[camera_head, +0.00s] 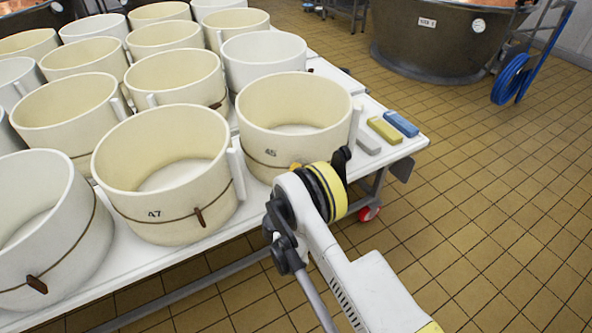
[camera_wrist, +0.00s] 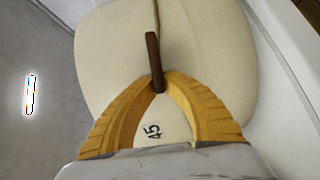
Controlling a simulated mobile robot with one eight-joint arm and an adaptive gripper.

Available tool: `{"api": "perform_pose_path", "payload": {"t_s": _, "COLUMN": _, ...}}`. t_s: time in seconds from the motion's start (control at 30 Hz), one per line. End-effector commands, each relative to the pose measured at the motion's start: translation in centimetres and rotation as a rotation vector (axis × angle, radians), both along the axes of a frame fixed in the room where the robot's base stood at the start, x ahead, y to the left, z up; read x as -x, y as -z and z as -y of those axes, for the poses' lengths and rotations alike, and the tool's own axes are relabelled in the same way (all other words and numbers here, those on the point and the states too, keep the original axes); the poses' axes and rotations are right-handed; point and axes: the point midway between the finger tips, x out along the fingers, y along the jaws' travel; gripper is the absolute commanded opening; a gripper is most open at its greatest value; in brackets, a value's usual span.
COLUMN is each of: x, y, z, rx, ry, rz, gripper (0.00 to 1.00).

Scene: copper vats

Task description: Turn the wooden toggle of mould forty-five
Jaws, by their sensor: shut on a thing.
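Mould 45 (camera_head: 296,98) is a cream round mould at the table's right end, with its number on the front wall. Its wall also shows in the wrist view (camera_wrist: 105,60), with the number label below the toggle. The brown wooden toggle (camera_wrist: 153,58) stands out from the wall, running upward in the wrist view. My gripper (camera_wrist: 160,82) has its two yellow fingers closed together on the toggle's lower end. In the head view my wrist hides the toggle and most of the fingers.
Mould 47 (camera_head: 165,205) stands close to the left, with its own toggle (camera_head: 200,218). Several more moulds fill the white table behind. A grey, a yellow and a blue block (camera_head: 401,124) lie at the right corner. The tiled floor (camera_head: 500,220) at right is clear.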

Motion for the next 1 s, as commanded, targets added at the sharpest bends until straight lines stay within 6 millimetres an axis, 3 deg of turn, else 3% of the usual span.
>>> {"api": "perform_pose_path", "payload": {"t_s": 0.03, "x": 0.0, "y": 0.0, "z": 0.0, "rx": 0.000, "ry": -0.001, "rz": 0.000, "gripper": 0.13}}
{"api": "perform_pose_path", "payload": {"t_s": 0.1, "x": 0.0, "y": 0.0, "z": 0.0, "rx": 0.000, "ry": -0.001, "rz": 0.000, "gripper": 0.33}}
{"api": "perform_pose_path", "payload": {"t_s": 0.47, "x": 0.0, "y": -0.4, "z": 0.0, "rx": -0.001, "ry": -0.001, "rz": 0.000, "gripper": 0.33}}
{"api": "perform_pose_path", "payload": {"t_s": 1.0, "x": 0.0, "y": -9.4, "z": 0.0, "rx": 0.000, "ry": 0.000, "rz": 0.000, "gripper": 0.33}}
